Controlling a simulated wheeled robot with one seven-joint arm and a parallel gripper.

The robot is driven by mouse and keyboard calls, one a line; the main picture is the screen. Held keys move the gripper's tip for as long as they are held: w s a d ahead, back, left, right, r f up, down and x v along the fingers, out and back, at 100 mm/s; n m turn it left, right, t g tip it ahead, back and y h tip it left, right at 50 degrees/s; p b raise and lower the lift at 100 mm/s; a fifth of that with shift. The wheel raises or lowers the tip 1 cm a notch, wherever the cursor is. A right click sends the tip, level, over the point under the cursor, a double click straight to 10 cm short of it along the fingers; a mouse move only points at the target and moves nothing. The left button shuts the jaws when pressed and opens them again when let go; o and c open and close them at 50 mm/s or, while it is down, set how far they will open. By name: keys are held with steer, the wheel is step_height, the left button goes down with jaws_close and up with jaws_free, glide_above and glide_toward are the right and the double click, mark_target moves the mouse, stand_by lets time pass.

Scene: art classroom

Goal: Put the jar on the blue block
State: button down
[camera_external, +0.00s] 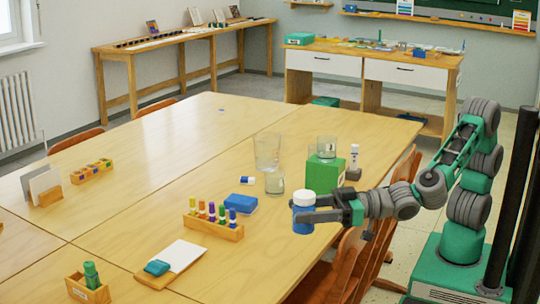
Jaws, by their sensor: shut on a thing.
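My gripper (318,208) is shut on a small blue jar with a pale top (303,198), held upright near the table's right edge. I cannot tell how high the jar is above the tabletop. The blue block (241,203) lies flat on the table to the left of the jar, apart from it, behind the rack of coloured bottles. Its top looks bare. Part of the jar is hidden by the fingers.
A wooden rack (213,226) holds coloured bottles. Chairs line the table's right edge.

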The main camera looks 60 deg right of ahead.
steer(key=shift+r, duration=0.15)
steer(key=w+a+f, duration=0.2)
steer(key=a+f, duration=0.1)
steer(key=w+a+f+b, duration=0.1)
steer(key=w+a+f, duration=0.1)
steer(key=w+a, duration=0.1)
steer(key=w+a+f+b, duration=0.1)
steer(key=w+a+f, duration=0.2)
steer(key=shift+w+a+f, duration=0.2)
steer(key=shift+a+f, duration=0.05)
steer(key=shift+f, duration=0.05)
steer(key=shift+w+a+f, duration=0.15)
steer(key=shift+a+f, duration=0.05)
steer(key=shift+f, duration=0.05)
steer(key=f, duration=0.1)
steer(key=f+b, duration=0.1)
steer(key=f, duration=0.1)
steer(key=shift+w+a+f+b, duration=0.1)
steer(key=shift+w+a+b, duration=0.2)
steer(key=shift+a+b, duration=0.05)
steer(key=shift+f, duration=0.4)
steer(key=c, duration=0.6)
jaws_free()
steer(key=shift+r+p, duration=0.15)
steer(key=shift+p, duration=0.3)
